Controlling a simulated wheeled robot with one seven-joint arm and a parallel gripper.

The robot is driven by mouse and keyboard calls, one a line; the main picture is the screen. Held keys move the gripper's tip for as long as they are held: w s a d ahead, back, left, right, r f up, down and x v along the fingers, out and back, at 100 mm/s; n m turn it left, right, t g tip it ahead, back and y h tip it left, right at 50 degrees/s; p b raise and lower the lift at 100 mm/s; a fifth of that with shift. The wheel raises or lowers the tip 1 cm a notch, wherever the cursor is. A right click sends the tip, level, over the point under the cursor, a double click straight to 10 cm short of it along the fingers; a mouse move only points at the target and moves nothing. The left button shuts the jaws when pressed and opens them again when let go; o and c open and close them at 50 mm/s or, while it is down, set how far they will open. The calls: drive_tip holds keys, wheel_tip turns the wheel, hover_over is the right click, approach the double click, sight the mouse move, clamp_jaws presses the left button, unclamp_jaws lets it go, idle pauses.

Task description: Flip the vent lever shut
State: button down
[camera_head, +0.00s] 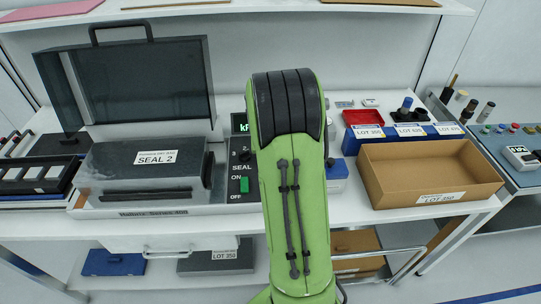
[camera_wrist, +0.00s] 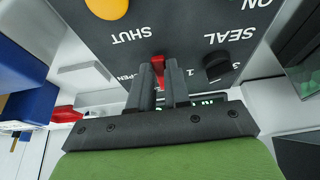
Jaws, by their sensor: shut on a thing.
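The vent lever is the small red piece (camera_wrist: 158,66) on the dark control panel (camera_wrist: 170,30) in the wrist view. The word SHUT stands above and left of it, and a partly covered OPEN label lies below and left. My gripper (camera_wrist: 164,76) is shut on the lever, its two dark fingers close around it. The fingers hide most of the lever, so I cannot tell its full tilt. In the head view, my green arm hides the gripper, the lever and much of the panel.
An orange button (camera_wrist: 107,7) and a black knob (camera_wrist: 217,67) flank the lever. The sealer (camera_head: 150,185) with its raised dark lid (camera_head: 130,80) stands left of my arm. A cardboard box (camera_head: 430,170), blue bins (camera_head: 410,134) and a red tray (camera_head: 362,117) stand right.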

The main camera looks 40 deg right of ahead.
idle(0.4)
drive_tip(key=c, duration=1.1)
unclamp_jaws()
drive_tip(key=p+v, duration=0.2)
drive_tip(key=v, duration=1.3)
drive_tip(key=shift+s+a+r+p, duration=0.1)
drive_tip(key=shift+r+p, duration=0.3)
drive_tip(key=s+a+r+n+y, duration=0.1)
drive_tip(key=s+a+n, duration=0.1)
drive_tip(key=s+a, duration=0.3)
drive_tip(key=s+a+r+n+t+y, duration=0.1)
drive_tip(key=s+a+n, duration=0.2)
drive_tip(key=a, duration=0.7)
drive_tip(key=s+a+r+n+t+y, duration=0.1)
drive_tip(key=s+a+n, duration=0.2)
drive_tip(key=s+a, duration=0.4)
drive_tip(key=shift+s+a+r, duration=0.15)
drive_tip(key=shift+a+r, duration=0.15)
drive_tip(key=shift+a, duration=0.2)
